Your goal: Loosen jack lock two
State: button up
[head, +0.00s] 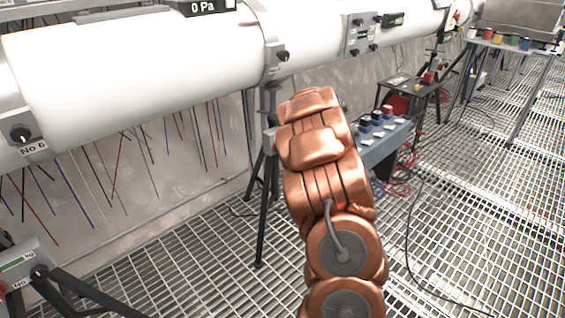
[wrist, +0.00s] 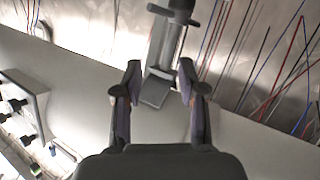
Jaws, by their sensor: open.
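A grey jack post (wrist: 163,48) meets the white pipe in the wrist view, with a dark crosswise lock or collar (wrist: 174,13) at its far end. No number is readable on it. My gripper (wrist: 160,82) is open, its two dark fingers apart on either side of the post's grey foot plate (wrist: 157,90). I cannot tell whether a finger touches it; nothing is held. In the head view a black-legged jack stand (head: 263,205) stands under the pipe, partly hidden by my copper arm, which also hides my gripper.
The long white pipe (head: 130,70) crosses the upper left, with thin coloured wires (head: 115,165) behind and below it. A blue-grey box with knobs (head: 385,135) stands right of my arm. A black cable (head: 412,250) lies on the grated floor (head: 470,220).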

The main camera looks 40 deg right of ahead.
notch_tip(320, 180, down, 17)
jog(key=n+t+y+b, duration=0.2)
jog(key=t+y+b, duration=0.3)
jog(key=y+b, duration=0.3)
jog(key=w+h+b, duration=0.1)
jog(key=w+b, duration=0.1)
jog(key=w, duration=0.4)
jog(key=shift+w+d+b, duration=0.15)
jog(key=shift+b, duration=0.15)
jog(key=shift+c, duration=0.3)
grip_shut()
